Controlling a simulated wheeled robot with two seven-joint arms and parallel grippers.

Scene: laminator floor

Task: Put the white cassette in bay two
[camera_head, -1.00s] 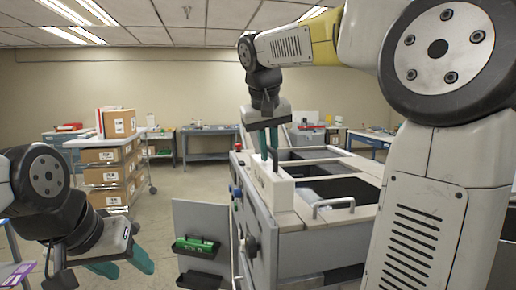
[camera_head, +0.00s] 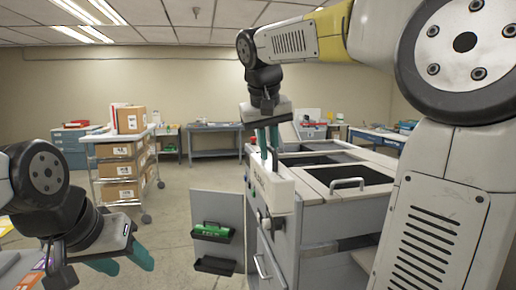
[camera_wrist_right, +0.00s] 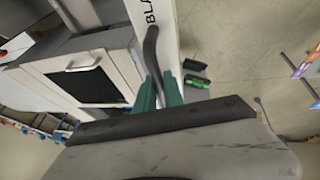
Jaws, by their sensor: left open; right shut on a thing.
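The white cassette (camera_head: 272,188) is a narrow white box with dark lettering on its side. It hangs below my right gripper (camera_head: 268,146) at the left edge of the machine. In the right wrist view my teal fingers (camera_wrist_right: 158,93) are shut on its dark curved handle (camera_wrist_right: 151,52), and letters "BLA" show on the white top. Whether its bottom touches the machine is hidden. The machine top has dark open bays, one at the front (camera_head: 365,174) and others behind; I cannot read which is bay two. My left gripper (camera_head: 122,263) is open and empty at lower left.
A panel (camera_head: 202,250) left of the machine carries a green cassette (camera_head: 212,230) in a black holder. A cart with cardboard boxes (camera_head: 118,170) stands at the left. Benches line the back wall. Bare floor lies between cart and machine.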

